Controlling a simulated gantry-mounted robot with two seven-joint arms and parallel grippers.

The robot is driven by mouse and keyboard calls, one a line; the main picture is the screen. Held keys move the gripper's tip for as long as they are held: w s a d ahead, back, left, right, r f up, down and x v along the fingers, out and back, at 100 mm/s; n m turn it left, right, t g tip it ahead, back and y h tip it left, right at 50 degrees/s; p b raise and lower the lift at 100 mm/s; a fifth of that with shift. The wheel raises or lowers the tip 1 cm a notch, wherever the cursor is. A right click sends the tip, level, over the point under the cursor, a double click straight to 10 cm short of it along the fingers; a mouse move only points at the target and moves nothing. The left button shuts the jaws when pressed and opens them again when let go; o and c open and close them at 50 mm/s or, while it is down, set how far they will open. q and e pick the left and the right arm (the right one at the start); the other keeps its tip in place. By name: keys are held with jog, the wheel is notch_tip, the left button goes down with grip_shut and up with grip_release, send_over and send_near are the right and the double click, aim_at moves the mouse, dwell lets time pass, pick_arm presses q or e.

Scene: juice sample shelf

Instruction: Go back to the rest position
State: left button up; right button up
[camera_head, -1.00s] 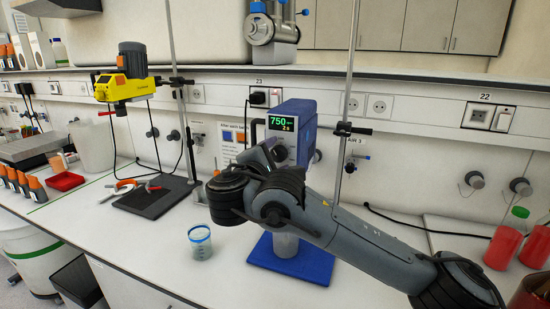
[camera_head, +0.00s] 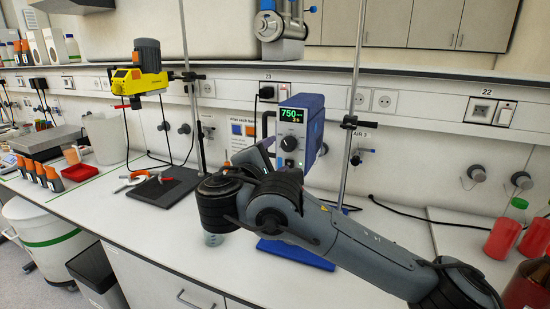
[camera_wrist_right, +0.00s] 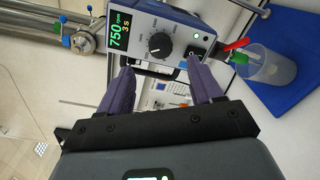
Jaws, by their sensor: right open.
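My right arm comes in from the right in the head view, and its wrist stands in front of the blue stirrer (camera_head: 298,133). The right gripper is mostly hidden there by the wrist. In the right wrist view, its two purple fingers (camera_wrist_right: 163,82) are apart with nothing held between them. The stirrer's panel also shows in that view (camera_wrist_right: 158,42), just beyond the fingers, reading 750 rpm and 3 s. My left gripper is in neither view.
Red-filled bottles (camera_head: 502,238) stand at the right.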

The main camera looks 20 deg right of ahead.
jog(key=s+a+f+m+g+y+p, duration=0.1)
jog(key=s+a+f+g+y, duration=0.2)
jog(key=f, duration=0.8)
jog(key=s+a+f+m+y, duration=0.1)
jog(key=s+a+f+y, duration=0.3)
jog(key=f, duration=0.6)
jog(key=s+a+f+g+y+p, duration=0.1)
jog(key=s+f+g+y, duration=0.3)
jog(key=f, duration=0.7)
jog(key=s+d+f+m+g+p, duration=0.1)
jog(key=s+d+f+m, duration=0.35)
jog(key=s, duration=0.55)
jog(key=s+d+f+m+g, duration=0.1)
jog(key=s+d+f+m, duration=0.3)
jog(key=s, duration=0.6)
jog(key=s+d+f+m+g+p, duration=0.1)
jog(key=s+d+f+m, duration=0.2)
jog(key=s+d+f, duration=0.5)
jog(key=s+a+r+p, duration=0.1)
jog(key=r+p, duration=1.8)
jog(key=r, duration=0.1)
jog(key=a+r+p, duration=0.2)
jog(key=r+p, duration=1.7)
jog(key=shift+s+r+y, duration=0.3)
jog(key=shift+s+r, duration=0.1)
